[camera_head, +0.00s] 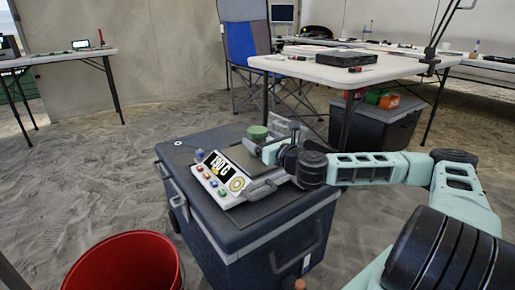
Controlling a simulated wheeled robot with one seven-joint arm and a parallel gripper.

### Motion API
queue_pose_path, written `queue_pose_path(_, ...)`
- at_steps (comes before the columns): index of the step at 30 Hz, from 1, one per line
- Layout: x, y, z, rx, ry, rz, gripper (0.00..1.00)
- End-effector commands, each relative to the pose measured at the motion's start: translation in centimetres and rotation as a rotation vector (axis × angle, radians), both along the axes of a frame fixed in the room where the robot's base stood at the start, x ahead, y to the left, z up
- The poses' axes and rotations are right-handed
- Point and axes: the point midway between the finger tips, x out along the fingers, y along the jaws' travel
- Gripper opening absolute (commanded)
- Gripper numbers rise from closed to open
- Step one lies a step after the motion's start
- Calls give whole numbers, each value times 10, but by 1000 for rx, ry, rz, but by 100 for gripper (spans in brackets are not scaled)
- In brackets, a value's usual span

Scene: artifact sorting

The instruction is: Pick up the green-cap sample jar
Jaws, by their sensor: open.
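The green cap (257,132) of the sample jar shows near the back edge of a dark cooler's lid. The jar's body below the cap is mostly hidden by my gripper. My gripper (257,148) is open, low over the lid, with its fingers pointing left. Its fingertips are close to the jar, just in front of it in the picture. I cannot tell whether they touch the jar or stand around it.
A device with buttons and a display (222,178) sits on the cooler (240,236), left of and below my gripper. A clear object (284,127) stands behind my gripper. A red bucket (124,262) is at lower left. A white table (340,74) stands behind.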

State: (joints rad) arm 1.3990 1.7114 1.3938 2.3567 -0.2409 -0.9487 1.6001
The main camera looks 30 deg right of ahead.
Motion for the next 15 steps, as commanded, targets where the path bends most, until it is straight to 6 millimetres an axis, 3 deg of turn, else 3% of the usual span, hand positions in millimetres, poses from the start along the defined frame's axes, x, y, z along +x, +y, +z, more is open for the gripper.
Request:
queue_pose_path(9,42,-4,2,-2,-1,1,81)
queue_pose_path(15,51,-4,4,-1,-1,1,81)
